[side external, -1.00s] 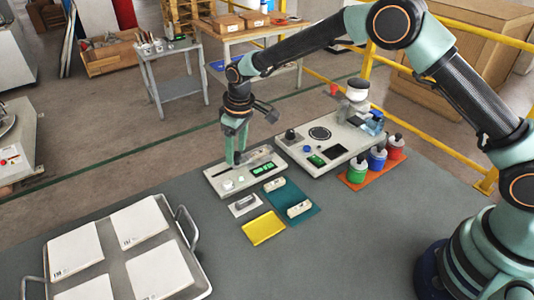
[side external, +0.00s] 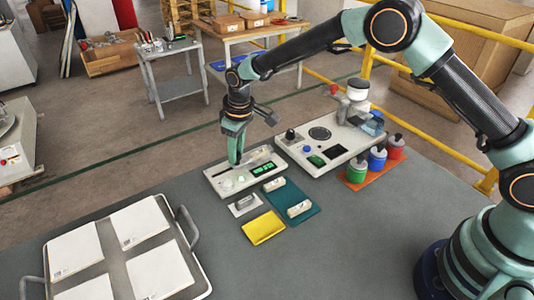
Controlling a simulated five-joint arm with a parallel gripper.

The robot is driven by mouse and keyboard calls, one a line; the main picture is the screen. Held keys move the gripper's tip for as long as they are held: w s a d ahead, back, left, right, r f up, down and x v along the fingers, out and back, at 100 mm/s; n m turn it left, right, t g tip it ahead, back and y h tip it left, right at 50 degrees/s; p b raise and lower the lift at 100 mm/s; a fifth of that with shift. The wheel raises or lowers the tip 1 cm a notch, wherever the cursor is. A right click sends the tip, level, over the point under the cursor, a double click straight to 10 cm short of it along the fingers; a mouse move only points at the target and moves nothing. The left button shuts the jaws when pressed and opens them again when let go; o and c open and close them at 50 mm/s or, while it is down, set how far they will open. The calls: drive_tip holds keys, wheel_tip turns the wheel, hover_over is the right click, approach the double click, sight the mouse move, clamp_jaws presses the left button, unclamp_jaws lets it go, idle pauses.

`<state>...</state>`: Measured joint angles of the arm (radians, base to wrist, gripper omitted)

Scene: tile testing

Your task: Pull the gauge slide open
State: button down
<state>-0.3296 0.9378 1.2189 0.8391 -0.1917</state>
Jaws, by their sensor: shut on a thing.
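The gauge (side external: 218,187) is a pale flat box with a dark slot along its top and a lit green display (side external: 263,168). It stands on the grey bench, left of a larger pale panel. My gripper (side external: 235,162) points down at the gauge's far edge, near the slot. Its fingers are together and shut on the slide, which they mostly hide. How far the slide stands along the slot is too small to tell.
A larger panel (side external: 303,154) with knobs and a round plate stands to the right. Bottles (side external: 377,160) stand on an orange tray. A teal mat (side external: 305,212), a yellow cloth (side external: 264,228) and a grey block (side external: 244,201) lie in front. A tray of white tiles (side external: 192,212) is at left.

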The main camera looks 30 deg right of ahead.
drive_tip(key=shift+a, duration=0.6)
drive_tip(key=shift+w+a, duration=0.1)
drive_tip(key=shift+a, duration=0.05)
drive_tip(key=shift+a+r, duration=0.1)
drive_tip(key=shift+a, duration=0.6)
drive_tip(key=c, duration=0.6)
unclamp_jaws()
drive_tip(key=shift+c, duration=0.2)
drive_tip(key=shift+d+r, duration=0.1)
drive_tip(key=shift+r, duration=2.85)
